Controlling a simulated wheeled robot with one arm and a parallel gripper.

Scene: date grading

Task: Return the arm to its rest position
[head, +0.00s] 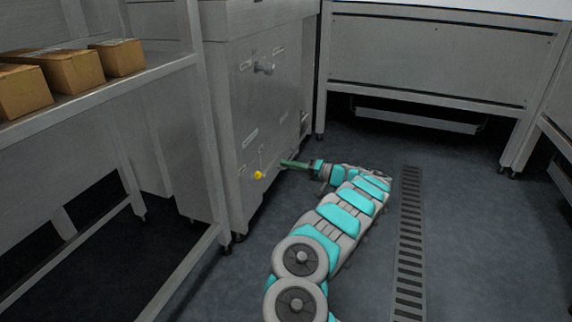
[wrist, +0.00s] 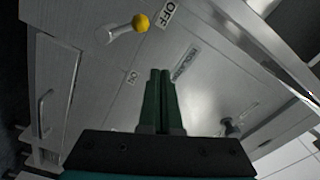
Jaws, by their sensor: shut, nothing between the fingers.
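My gripper (head: 283,163) is at the end of my outstretched teal and grey arm, low in front of the steel machine cabinet (head: 232,110). In the wrist view the two green fingers (wrist: 160,75) lie together, shut and empty. A lever with a yellow knob (head: 258,175) is on the cabinet front, just left of the fingertips in the head view. In the wrist view the knob (wrist: 141,22) is above and left of the fingertips, apart from them. An OFF label (wrist: 168,14) is beside it.
A steel shelf (head: 150,72) with cardboard boxes (head: 72,70) stands at the left. A second valve-like fitting (head: 264,67) sticks out higher on the cabinet. A steel bench (head: 440,60) is at the back. A drain grate (head: 410,240) runs along open floor at the right.

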